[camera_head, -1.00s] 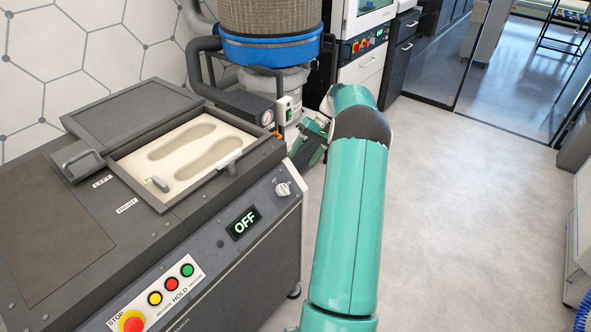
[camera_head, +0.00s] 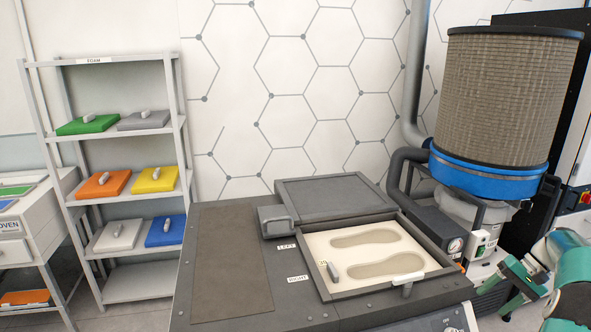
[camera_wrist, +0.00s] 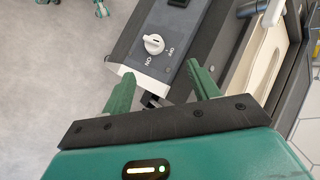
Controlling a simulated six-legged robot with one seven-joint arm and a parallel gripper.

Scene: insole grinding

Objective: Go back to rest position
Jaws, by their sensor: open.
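My gripper (camera_wrist: 162,90) is open and empty in the wrist view, with its two green fingers spread apart. Between and beyond them shows the machine's front corner with a white ON/OFF knob (camera_wrist: 154,44). In the head view my gripper (camera_head: 520,278) is at the lower right, beside the machine's right side, partly cut off with my teal arm. The grinding machine (camera_head: 235,262) fills the lower middle. The dark lid (camera_head: 335,192) lies behind the tray.
A shelf rack (camera_head: 128,202) at the left holds several coloured foam blocks, among them a green block (camera_head: 88,124). A large filter drum (camera_head: 510,100) with a blue band stands behind the machine at right.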

